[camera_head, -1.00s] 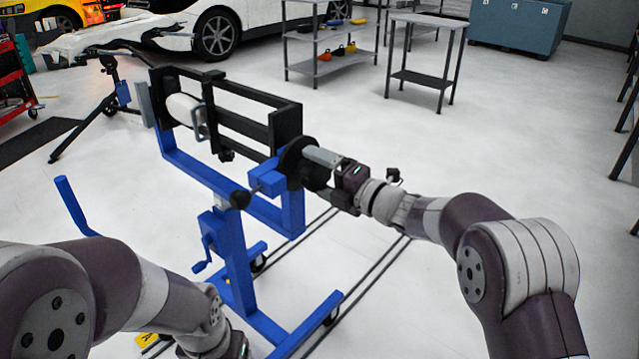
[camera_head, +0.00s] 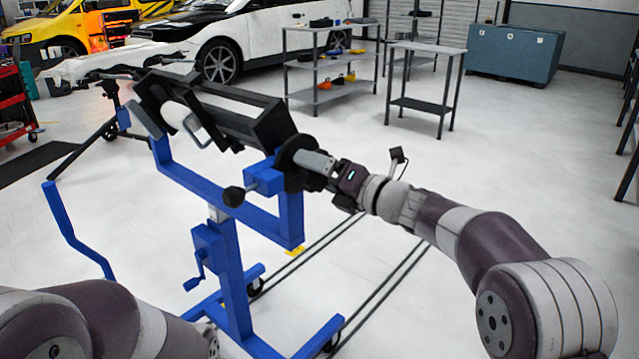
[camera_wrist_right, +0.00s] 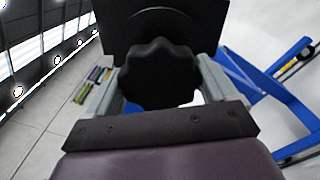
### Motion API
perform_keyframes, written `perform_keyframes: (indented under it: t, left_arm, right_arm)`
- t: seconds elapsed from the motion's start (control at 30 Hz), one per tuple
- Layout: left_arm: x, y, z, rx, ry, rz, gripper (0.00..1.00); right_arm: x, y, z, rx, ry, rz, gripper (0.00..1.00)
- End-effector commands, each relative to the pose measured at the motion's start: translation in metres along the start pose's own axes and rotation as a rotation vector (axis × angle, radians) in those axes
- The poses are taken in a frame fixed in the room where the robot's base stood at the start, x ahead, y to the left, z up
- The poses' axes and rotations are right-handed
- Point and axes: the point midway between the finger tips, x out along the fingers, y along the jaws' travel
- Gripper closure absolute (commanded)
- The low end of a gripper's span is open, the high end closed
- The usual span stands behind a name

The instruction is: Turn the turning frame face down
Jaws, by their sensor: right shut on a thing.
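The turning frame, a long black frame (camera_head: 225,105) with a white roll (camera_head: 180,114) inside, sits tilted on a blue stand (camera_head: 228,265). A black disc (camera_head: 300,157) is at its right end. My right gripper (camera_head: 312,163) is at this end, beside the disc. In the right wrist view its two grey fingers are shut on a black lobed knob (camera_wrist_right: 158,75), with a black plate behind it. My left arm (camera_head: 90,320) is at the lower left; its gripper is out of the picture.
The stand has a blue crank (camera_head: 198,272), a black clamp knob (camera_head: 233,196) and spread blue feet. A tripod stand (camera_head: 108,100) is at the left end. A grey shelf (camera_head: 325,70) and a table (camera_head: 425,75) stand behind. Clear floor lies to the right.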

Motion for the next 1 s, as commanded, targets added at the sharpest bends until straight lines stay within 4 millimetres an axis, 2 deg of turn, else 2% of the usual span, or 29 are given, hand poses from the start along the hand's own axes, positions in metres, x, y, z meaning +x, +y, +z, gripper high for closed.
perform_keyframes:
  t: [0.03,0.2,1.0]
  left_arm:
    - [0.008,0.000,0.001,0.000,0.000,0.000,0.25]
    - [0.021,0.000,0.003,0.000,0.000,0.000,0.25]
    - [0.074,0.000,0.009,0.000,0.000,0.000,0.25]
  right_arm:
    - [0.000,-0.003,-0.002,-0.026,-0.002,0.000,0.69]
    - [0.000,-0.003,-0.002,-0.111,-0.002,0.000,0.69]
    - [0.000,-0.001,-0.001,-0.511,-0.004,0.001,0.69]
